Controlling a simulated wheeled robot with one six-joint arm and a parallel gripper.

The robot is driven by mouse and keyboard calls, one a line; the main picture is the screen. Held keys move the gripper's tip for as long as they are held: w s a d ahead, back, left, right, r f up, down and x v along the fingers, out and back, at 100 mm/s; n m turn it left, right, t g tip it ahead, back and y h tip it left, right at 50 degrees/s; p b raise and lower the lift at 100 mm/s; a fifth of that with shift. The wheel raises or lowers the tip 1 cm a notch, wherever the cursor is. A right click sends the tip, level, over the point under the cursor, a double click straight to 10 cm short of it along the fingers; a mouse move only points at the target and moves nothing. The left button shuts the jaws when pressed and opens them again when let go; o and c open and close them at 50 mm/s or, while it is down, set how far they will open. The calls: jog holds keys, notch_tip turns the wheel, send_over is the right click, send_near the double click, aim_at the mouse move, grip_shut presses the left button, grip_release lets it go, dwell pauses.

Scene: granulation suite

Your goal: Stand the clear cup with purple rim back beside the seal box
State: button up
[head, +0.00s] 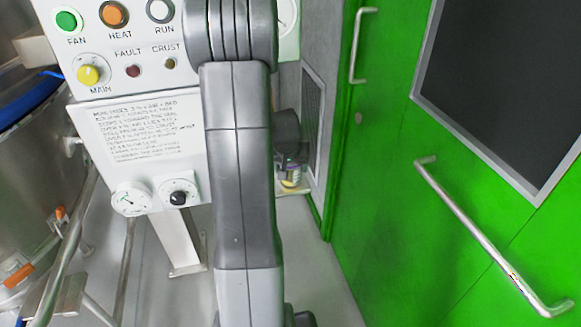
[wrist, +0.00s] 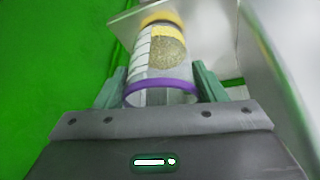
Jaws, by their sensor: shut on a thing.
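The clear cup with the purple rim (wrist: 160,88) is in the wrist view, between the two green fingers of my gripper (wrist: 158,78). My gripper is shut on it. The rim is at the near end of the cup, and a white scale, a yellow band and a speckled tan patch show farther along it. In the head view my gripper (head: 291,150) is small and dark beyond my arm, with part of the cup (head: 292,180) below it. I cannot make out the seal box in either view.
A pale flat ledge (wrist: 128,22) lies beyond the cup's far end; I cannot tell whether they touch. A green door with a long handle (head: 490,235) is on the right. A white control panel (head: 140,135) and a steel vessel (head: 35,170) are on the left.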

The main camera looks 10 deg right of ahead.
jog(key=shift+f+b, duration=0.25)
jog(key=shift+b, duration=0.05)
jog(key=o, duration=1.1)
jog(key=shift+r, duration=0.1)
jog(key=shift+a+r+p, duration=0.1)
jog(key=shift+r+p, duration=0.3)
jog(key=shift+r, duration=0.2)
jog(key=p+v, duration=0.2)
jog(key=v, duration=0.9)
jog(key=shift+s, duration=0.25)
